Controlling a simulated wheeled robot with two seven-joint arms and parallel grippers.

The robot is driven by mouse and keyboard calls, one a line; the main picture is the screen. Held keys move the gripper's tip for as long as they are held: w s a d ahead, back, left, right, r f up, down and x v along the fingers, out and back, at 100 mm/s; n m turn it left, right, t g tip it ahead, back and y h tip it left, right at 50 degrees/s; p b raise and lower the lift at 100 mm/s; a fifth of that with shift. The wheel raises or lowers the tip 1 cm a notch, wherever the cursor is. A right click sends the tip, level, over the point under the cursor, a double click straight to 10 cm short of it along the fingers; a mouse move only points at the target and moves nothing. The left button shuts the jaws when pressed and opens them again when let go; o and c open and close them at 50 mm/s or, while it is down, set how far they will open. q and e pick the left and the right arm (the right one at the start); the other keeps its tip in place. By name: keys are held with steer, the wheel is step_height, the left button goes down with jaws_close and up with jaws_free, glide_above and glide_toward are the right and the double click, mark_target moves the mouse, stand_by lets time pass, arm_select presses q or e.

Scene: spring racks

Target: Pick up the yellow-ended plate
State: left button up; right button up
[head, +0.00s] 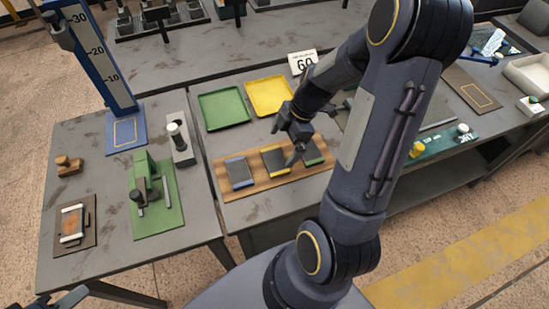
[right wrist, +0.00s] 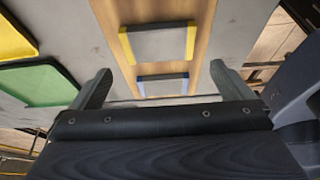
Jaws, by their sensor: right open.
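The yellow-ended plate (head: 274,160) is a dark grey slab with yellow ends. It lies flat in the middle of a wooden board (head: 232,190), between a blue-ended plate (head: 240,173) and a green-ended plate (head: 314,153). My right gripper (head: 286,143) is open and empty above the board, close to the yellow-ended plate. In the right wrist view the yellow-ended plate (right wrist: 158,44) shows ahead of the spread fingers (right wrist: 160,73), and the blue-ended plate (right wrist: 163,85) shows between them. The tip of my left arm (head: 62,300) shows at the lower left; its jaws are unclear.
A green tray (head: 224,108) and a yellow tray (head: 269,95) lie behind the board, near a "60" sign (head: 302,62). A green-based press (head: 158,205) and a tall scale (head: 100,60) stand on the left table. My right arm hides part of the bench.

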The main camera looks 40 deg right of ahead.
mark_target(275, 160)
steer(key=shift+a+f, duration=0.15)
steer(key=shift+f, duration=0.3)
steer(key=x, duration=0.1)
steer(key=p+x, duration=0.1)
steer(key=x, duration=0.2)
steer(key=shift+d+f, duration=0.3)
steer(key=shift+f, duration=0.05)
steer(key=shift+a+f, duration=0.1)
steer(key=shift+f, duration=0.2)
steer(key=shift+c, duration=0.4)
steer(key=shift+w+r, duration=0.1)
steer(key=c, duration=1.2)
